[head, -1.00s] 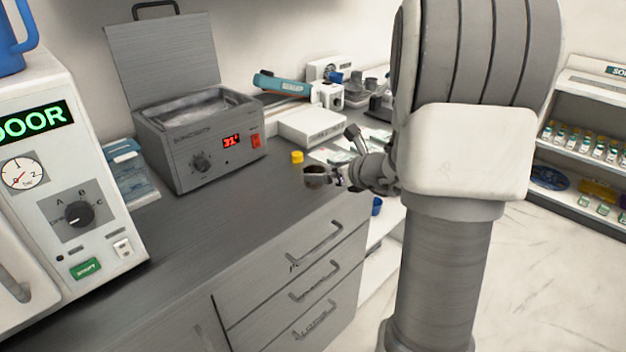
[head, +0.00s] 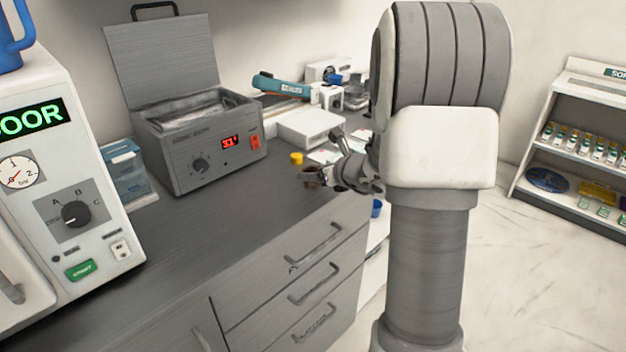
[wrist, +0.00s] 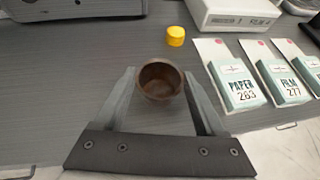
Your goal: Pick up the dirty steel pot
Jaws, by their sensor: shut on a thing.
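The dirty steel pot (wrist: 160,80) is a small round cup with a brownish, stained inside. In the wrist view it sits between the two fingers of my gripper (wrist: 162,88), which is shut on it. In the head view the pot (head: 312,178) shows small and dark at the tip of my gripper (head: 326,178), over the counter near its front edge. The pot looks upright. I cannot tell whether its base touches the counter.
A yellow cap (wrist: 175,36) stands just beyond the pot. Paper and film packets (wrist: 238,84) lie to its right. A steel bath with an open lid (head: 200,145) stands at left behind, and a white device (head: 310,126) at the back. The front counter (head: 215,235) is clear.

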